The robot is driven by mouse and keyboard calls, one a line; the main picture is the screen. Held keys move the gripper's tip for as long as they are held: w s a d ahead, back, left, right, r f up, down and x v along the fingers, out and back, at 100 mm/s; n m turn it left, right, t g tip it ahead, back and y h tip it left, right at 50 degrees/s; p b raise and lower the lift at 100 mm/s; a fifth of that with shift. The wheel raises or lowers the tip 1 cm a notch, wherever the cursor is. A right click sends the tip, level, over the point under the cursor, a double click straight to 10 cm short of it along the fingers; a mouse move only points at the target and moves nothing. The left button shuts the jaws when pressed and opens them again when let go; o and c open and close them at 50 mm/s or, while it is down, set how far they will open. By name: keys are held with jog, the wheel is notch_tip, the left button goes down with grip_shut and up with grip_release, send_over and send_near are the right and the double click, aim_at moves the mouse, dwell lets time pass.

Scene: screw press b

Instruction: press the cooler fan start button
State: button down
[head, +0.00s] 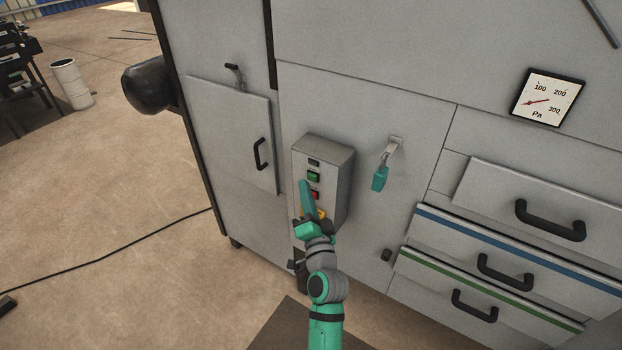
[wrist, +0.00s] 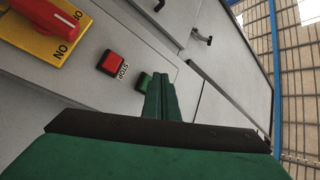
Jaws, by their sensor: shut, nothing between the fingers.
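A grey control box (head: 330,175) is mounted on the cabinet front. It carries a green button (head: 313,177) near the top and a red button (head: 314,195) below it. In the wrist view, the red button (wrist: 112,63) has a label reading STOP beside it. The green button (wrist: 145,81) is partly hidden behind the fingertips there. My gripper (head: 304,183) is shut and empty, its fingers pointing at the box just below and left of the green button. In the wrist view its fingertips (wrist: 162,76) overlap the green button; I cannot tell whether they touch it.
A red rotary switch (wrist: 45,15) on a yellow plate sits lower on the box. A cabinet door (head: 235,130) stands at left. A cable (head: 110,250) crosses the open floor.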

jog(key=shift+w, duration=0.1)
jog(key=shift+w+d, duration=0.25)
jog(key=shift+w+d, duration=0.25)
jog(key=shift+w, duration=0.1)
dwell(1.0)
jog(key=shift+s, duration=0.1)
jog(key=shift+s+a, duration=0.5)
jog(key=shift+s, duration=0.1)
jog(key=shift+s+a, duration=0.75)
jog(key=shift+s, duration=0.3)
jog(key=shift+s+a, duration=0.75)
jog(key=shift+s, duration=0.25)
jog(key=shift+f, duration=0.1)
